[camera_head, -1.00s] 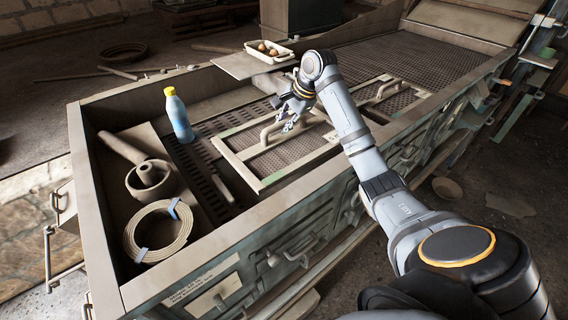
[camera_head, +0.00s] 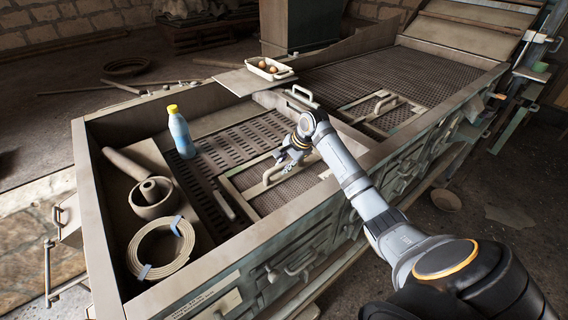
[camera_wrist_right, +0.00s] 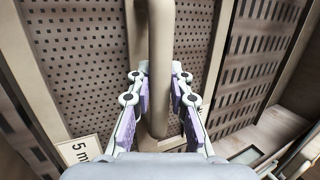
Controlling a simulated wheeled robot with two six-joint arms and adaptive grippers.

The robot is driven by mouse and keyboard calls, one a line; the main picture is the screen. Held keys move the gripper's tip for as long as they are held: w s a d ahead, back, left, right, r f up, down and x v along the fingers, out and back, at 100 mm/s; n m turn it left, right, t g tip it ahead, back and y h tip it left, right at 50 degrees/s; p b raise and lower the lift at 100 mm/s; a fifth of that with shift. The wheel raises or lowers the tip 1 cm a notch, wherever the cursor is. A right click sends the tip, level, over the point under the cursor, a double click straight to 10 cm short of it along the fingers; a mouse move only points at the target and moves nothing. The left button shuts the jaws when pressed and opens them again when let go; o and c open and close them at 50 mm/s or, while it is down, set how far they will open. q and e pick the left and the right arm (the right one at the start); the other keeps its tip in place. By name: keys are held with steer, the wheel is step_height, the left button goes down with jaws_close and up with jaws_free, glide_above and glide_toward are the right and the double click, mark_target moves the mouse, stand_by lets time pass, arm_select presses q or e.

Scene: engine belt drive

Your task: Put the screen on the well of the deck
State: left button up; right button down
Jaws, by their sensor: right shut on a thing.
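The screen (camera_head: 300,184) is a mesh panel in a pale frame with a bar handle (camera_head: 272,174). It lies over the near side of the long deck (camera_head: 195,262); I cannot tell if it touches the deck. My right gripper (camera_head: 287,164) is shut on the screen's handle. In the right wrist view the fingers (camera_wrist_right: 160,98) close on both sides of the handle (camera_wrist_right: 161,60), above perforated mesh. A "5 mm" label (camera_wrist_right: 82,150) shows there. The well under or beside the screen cannot be made out clearly. My left gripper is out of view.
A blue bottle (camera_head: 181,133), a coiled hose (camera_head: 160,248) and a round funnel-like part (camera_head: 153,197) are in the left part of the deck. A slotted grate (camera_head: 240,143) lies behind the screen. A tray with eggs (camera_head: 268,68) sits at the back. Another handled panel (camera_head: 385,110) lies right.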

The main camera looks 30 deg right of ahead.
steer(key=c, duration=1.2)
jaws_free()
steer(key=shift+s+r, duration=0.1)
steer(key=shift+a, duration=0.1)
steer(key=shift+r, duration=0.1)
steer(key=b+v, duration=0.2)
steer(key=v, duration=1)
